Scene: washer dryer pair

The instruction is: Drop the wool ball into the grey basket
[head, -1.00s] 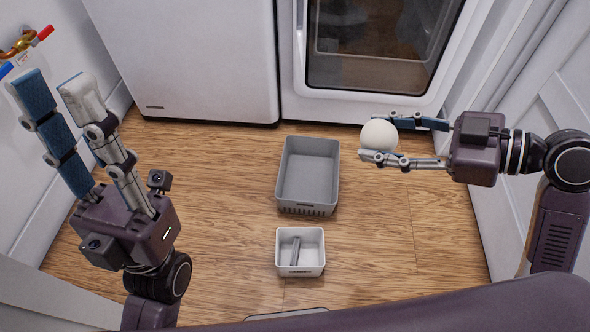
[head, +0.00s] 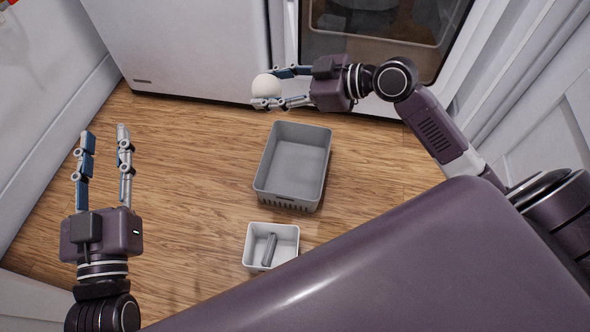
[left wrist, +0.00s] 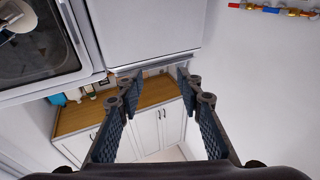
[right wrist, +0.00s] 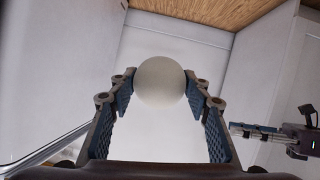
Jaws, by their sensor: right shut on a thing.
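The wool ball (head: 266,86) is a plain off-white sphere. My right gripper (head: 268,88) is shut on it, and the right wrist view shows the ball (right wrist: 160,82) between the fingertips. In the head view the ball shows beyond the far left corner of the grey basket, not over its opening. The grey basket (head: 262,186) is rectangular, stands on the floor and looks empty. My left gripper (head: 103,132) is open and empty at the left of the head view, well apart from the basket.
A small white bin (head: 249,250) with a grey divider or bar inside stands on the floor in front of the basket. A white appliance (head: 190,60) and a glass-doored one (head: 380,50) stand behind. Wooden floor (head: 180,170) between my left gripper and the basket is clear.

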